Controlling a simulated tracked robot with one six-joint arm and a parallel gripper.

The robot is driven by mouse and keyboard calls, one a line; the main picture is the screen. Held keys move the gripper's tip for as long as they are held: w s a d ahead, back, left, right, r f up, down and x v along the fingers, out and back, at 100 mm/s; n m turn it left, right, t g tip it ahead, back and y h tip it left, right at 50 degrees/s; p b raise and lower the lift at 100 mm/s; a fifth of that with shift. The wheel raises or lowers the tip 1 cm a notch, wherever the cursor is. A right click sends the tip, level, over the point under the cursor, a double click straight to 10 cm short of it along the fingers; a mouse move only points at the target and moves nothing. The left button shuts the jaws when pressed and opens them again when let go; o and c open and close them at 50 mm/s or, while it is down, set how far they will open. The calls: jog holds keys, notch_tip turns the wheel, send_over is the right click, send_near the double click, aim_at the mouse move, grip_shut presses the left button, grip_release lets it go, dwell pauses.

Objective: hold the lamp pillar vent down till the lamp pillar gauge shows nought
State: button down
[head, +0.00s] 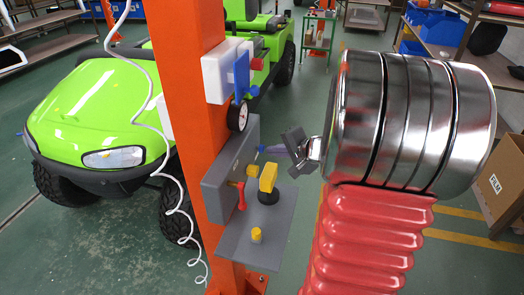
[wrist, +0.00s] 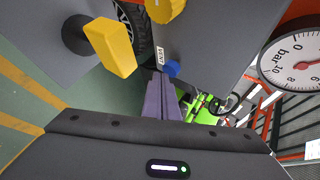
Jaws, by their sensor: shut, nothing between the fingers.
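The lamp pillar (head: 190,110) is orange and stands upright left of my arm. Its gauge (wrist: 295,58) is a white dial in a black ring at the right of the wrist view; a red needle shows, its exact reading unclear. The gauge is side-on in the head view (head: 238,116). The vent is a blue button (wrist: 172,68) beside a label reading VENT, on a grey box (head: 230,168). My gripper (head: 268,149) has its purple fingers shut and empty, pointing at the box. In the wrist view the fingertips (wrist: 160,82) are close to the button; I cannot tell whether they touch.
A yellow handle (head: 267,179) and a red lever (head: 240,194) stick out below the fingers. A grey shelf (head: 255,230) carries a small yellow knob. A green cart (head: 90,110) stands behind the pillar, and a coiled white cable hangs beside it.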

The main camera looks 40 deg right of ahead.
jog(key=shift+w+a, duration=0.3)
jog(key=shift+w, duration=0.1)
dwell(1.0)
jog(key=shift+s+d, duration=0.55)
jog(key=shift+s, duration=0.15)
jog(key=shift+s+d, duration=0.1)
jog(key=s+d, duration=0.1)
jog(key=s, duration=0.1)
jog(key=s+d, duration=0.1)
jog(key=d, duration=0.1)
jog(key=shift+s, duration=0.4)
dwell(0.3)
dwell(1.0)
